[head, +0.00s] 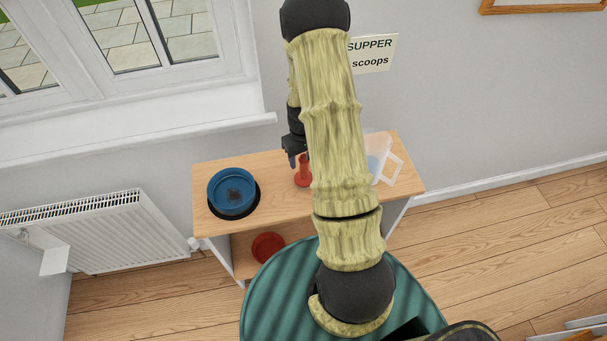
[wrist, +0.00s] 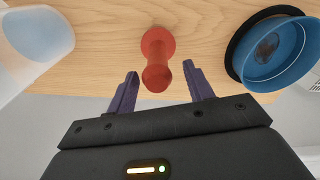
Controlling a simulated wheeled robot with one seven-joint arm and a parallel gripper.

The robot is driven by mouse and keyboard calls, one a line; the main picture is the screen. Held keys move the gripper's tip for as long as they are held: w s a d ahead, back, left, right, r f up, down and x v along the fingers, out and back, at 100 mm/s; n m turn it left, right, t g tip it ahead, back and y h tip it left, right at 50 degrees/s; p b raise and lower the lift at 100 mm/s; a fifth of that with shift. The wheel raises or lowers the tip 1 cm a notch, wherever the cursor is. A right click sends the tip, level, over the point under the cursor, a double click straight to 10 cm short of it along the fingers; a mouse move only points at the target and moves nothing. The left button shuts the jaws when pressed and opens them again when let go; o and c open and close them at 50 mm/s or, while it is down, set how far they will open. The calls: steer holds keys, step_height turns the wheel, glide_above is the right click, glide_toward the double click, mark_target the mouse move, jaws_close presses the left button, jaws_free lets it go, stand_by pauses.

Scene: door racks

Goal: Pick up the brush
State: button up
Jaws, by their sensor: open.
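The only thing I take for the brush is an upright red object (head: 302,174) with a round flared base and a knobbed handle. It stands on the wooden top of a small cabinet and is partly hidden by my arm in the head view. In the wrist view the red brush (wrist: 157,50) stands upright with its knob toward me. My gripper (wrist: 160,70) is open, with one dark finger on each side of the knob and visible gaps between. In the head view my gripper (head: 292,160) is just left of the brush, largely behind my arm.
A blue bowl (head: 232,190) with a dark patch inside sits left on the cabinet top (head: 210,175). A clear container (head: 385,165) stands at the right. A red dish (head: 268,246) is on the lower shelf. The wall and window sill (head: 150,130) lie behind.

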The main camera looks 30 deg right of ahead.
mark_target(304, 168)
steer(key=shift+s+f+p, duration=0.1)
steer(key=shift+f+p, duration=0.35)
steer(key=shift+s+d+f+p, duration=0.15)
steer(key=shift+f+p, duration=0.7)
steer(key=shift+f, duration=1.25)
steer(key=shift+c, duration=0.2)
steer(key=c, duration=1)
